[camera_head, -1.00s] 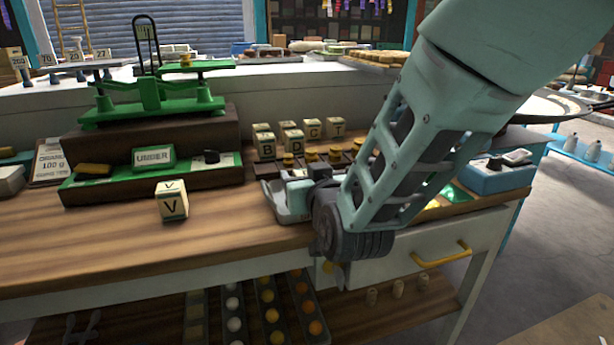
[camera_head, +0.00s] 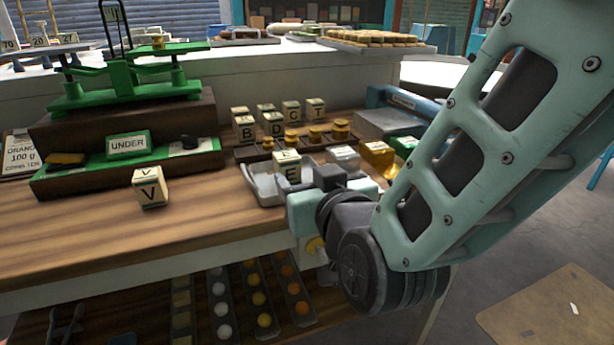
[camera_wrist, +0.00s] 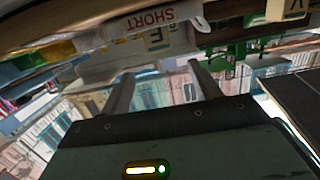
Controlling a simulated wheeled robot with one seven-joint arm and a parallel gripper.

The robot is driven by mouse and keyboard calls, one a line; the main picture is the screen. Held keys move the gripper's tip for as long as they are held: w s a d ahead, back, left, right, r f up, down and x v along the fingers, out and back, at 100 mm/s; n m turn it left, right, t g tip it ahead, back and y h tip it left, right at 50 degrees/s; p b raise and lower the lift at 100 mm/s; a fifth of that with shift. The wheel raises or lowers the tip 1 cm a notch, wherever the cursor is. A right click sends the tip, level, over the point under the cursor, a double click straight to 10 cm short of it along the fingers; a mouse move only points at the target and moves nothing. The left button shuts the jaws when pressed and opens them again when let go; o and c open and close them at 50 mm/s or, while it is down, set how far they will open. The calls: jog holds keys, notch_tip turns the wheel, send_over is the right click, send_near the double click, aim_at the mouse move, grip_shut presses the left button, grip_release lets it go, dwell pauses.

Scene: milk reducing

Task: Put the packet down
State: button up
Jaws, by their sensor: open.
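A cream packet lettered E (camera_head: 288,165) stands upright on a pale tray (camera_head: 262,188) at the middle of the bench. In the wrist view, which is upside down, the packet (camera_wrist: 156,40) shows beyond my fingers, behind a white edge marked SHORT (camera_wrist: 160,18). My gripper (camera_wrist: 161,72) is open, with nothing between its two fingers, and is apart from the packet. In the head view my gripper's body (camera_head: 305,207) is at the tray's near right corner; its fingertips are hard to make out there.
Packets lettered B, D, C and T (camera_head: 272,122) stand behind the tray, with a row of brass weights (camera_head: 315,134) before them. A packet lettered V (camera_head: 150,187) stands left on the clear bench top (camera_head: 90,228). A green balance (camera_head: 125,82) stands at back left.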

jog(key=shift+s+d, duration=0.1)
jog(key=shift+s, duration=0.1)
jog(key=s+f+n+g+y, duration=0.1)
jog(key=s+f+n+g, duration=0.1)
jog(key=s+f+g, duration=0.6)
jog(key=s+d+n+g+h, duration=0.2)
jog(key=s+d+g+h, duration=0.2)
jog(key=s+d+g, duration=0.3)
jog(key=s+d, duration=0.3)
jog(key=s, duration=0.1)
jog(key=shift+d+g+h, duration=0.25)
jog(key=shift+g+h, duration=0.05)
jog(key=shift+h, duration=0.1)
jog(key=shift+s, duration=0.1)
notch_tip(320, 180, up, 10)
jog(key=p, duration=1)
jog(key=shift+r, duration=0.2)
